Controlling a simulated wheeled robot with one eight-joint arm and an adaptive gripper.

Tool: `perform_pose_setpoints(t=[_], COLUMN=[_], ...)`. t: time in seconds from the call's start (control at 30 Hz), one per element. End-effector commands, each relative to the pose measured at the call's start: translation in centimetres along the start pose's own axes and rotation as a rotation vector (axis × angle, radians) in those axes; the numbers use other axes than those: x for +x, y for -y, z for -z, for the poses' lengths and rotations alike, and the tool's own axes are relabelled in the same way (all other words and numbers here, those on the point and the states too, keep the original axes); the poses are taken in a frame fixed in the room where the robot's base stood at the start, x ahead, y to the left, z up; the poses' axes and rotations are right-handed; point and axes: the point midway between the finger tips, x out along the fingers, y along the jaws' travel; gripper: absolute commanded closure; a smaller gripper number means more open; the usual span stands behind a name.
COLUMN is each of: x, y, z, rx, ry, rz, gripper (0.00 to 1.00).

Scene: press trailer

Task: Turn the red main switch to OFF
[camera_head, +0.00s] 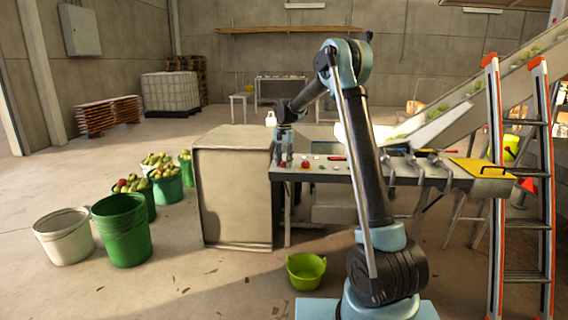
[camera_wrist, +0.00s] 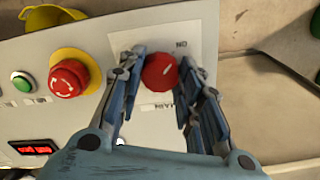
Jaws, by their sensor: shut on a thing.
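The red main switch (camera_wrist: 160,72) is a round red knob with a white mark, on a pale label plate in the wrist view. The label shows "ON" above it and partly hidden lettering below it. The white mark points up and to the right, toward "ON". My gripper (camera_wrist: 160,82) has its blue fingers on both sides of the knob and is shut on it. In the head view my gripper (camera_head: 283,150) is at the left end of the machine's panel (camera_head: 315,172), and the switch is hard to make out there.
In the head view, a large beige box (camera_head: 232,190) stands beside the panel and a ladder (camera_head: 525,190) stands at right.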

Motion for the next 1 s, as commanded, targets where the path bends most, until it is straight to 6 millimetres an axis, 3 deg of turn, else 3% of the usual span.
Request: perform_pose_setpoints(t=[0.37, 1.0], x=[-0.04, -0.06], y=[0.22, 0.28], z=[0.00, 0.04], rx=[-0.190, -0.792], ry=[-0.001, -0.004], rz=[0.004, 0.004], gripper=[0.91, 0.91])
